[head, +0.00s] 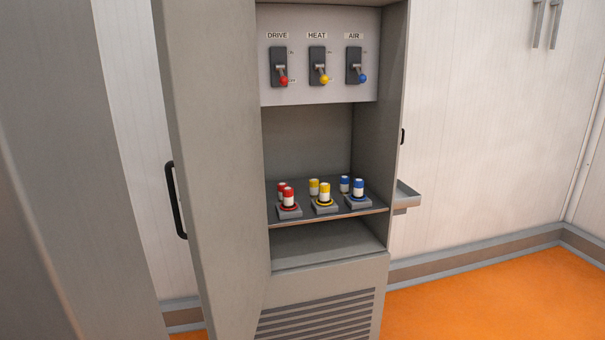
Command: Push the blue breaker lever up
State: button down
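The blue breaker lever (362,77) is on the right of the panel in the upper part of the grey cabinet, under the label AIR. Its blue knob points down, at the lower end of its dark plate (354,61). The red lever (283,80) under DRIVE and the yellow lever (323,78) under HEAT also point down. My gripper is not in view.
The cabinet door (222,180) stands open on the left. A shelf (376,211) below the panel holds red, yellow and blue-topped cylinders. A small tray (405,197) juts from the cabinet's right side. Orange floor (490,300) is clear at the right.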

aim_at(362, 78)
jog(key=i+l+u, duration=0.2)
jog(key=l, duration=0.15)
jog(key=i+l+u, duration=0.2)
jog(key=l, duration=0.15)
jog(key=i+l+u, duration=0.2)
jog(key=l, duration=0.15)
jog(key=l+u, duration=0.2)
jog(key=l, duration=0.15)
jog(key=l+u, duration=0.2)
jog(key=l, duration=0.25)
jog(key=i, duration=0.05)
